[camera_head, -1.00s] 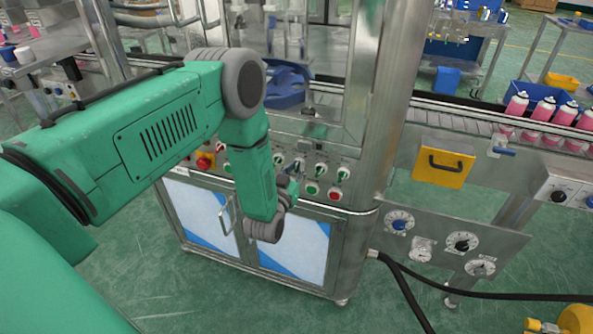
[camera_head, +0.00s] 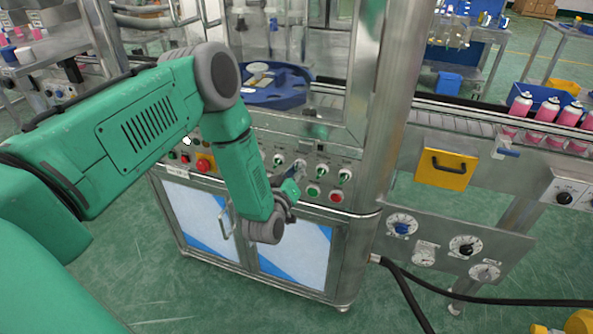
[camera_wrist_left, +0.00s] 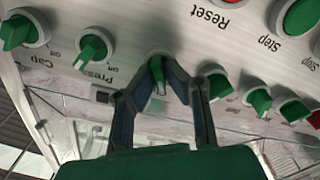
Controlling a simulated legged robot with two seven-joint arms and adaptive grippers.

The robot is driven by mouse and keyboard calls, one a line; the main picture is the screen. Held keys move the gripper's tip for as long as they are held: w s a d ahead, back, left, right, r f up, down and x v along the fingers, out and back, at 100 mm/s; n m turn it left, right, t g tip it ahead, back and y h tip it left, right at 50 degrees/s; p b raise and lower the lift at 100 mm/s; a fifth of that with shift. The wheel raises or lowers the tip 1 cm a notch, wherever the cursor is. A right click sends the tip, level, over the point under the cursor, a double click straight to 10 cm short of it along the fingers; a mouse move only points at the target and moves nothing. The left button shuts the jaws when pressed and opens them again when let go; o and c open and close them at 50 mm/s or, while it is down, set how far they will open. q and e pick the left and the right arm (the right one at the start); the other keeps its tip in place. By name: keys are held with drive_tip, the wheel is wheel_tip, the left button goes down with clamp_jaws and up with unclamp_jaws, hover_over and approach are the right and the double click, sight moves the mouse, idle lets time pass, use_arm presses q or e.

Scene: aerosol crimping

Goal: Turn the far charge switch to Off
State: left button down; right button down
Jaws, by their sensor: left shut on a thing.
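A row of green rotary switches runs along the front panel of the steel machine. My left gripper (camera_head: 292,186) is at this row in the head view. In the left wrist view its two dark fingers (camera_wrist_left: 163,76) are closed around one green switch knob (camera_wrist_left: 158,80), with a light mark near the knob's lower end. The fingers hide this switch's label, so I cannot read its name or setting. Next to it on the left are the Press switch (camera_wrist_left: 95,48) and the Cap switch (camera_wrist_left: 20,30). Another green switch (camera_wrist_left: 216,84) is close on the right.
A green button (camera_head: 314,191) and a red button (camera_head: 336,197) sit below the row. A red emergency stop (camera_head: 203,164) is to the left. A steel post (camera_head: 385,110) stands to the right, with a dial panel (camera_head: 450,245) beyond it.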

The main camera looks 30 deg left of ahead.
use_arm(q)
drive_tip(key=shift+s+d+f, duration=0.1)
drive_tip(key=shift+s+f, duration=0.1)
drive_tip(key=shift+f, duration=0.1)
drive_tip(key=c, duration=1.7)
unclamp_jaws()
drive_tip(key=shift+w, duration=0.15)
drive_tip(key=shift+r, duration=0.1)
drive_tip(key=v, duration=1.2)
drive_tip(key=shift+a, duration=0.2)
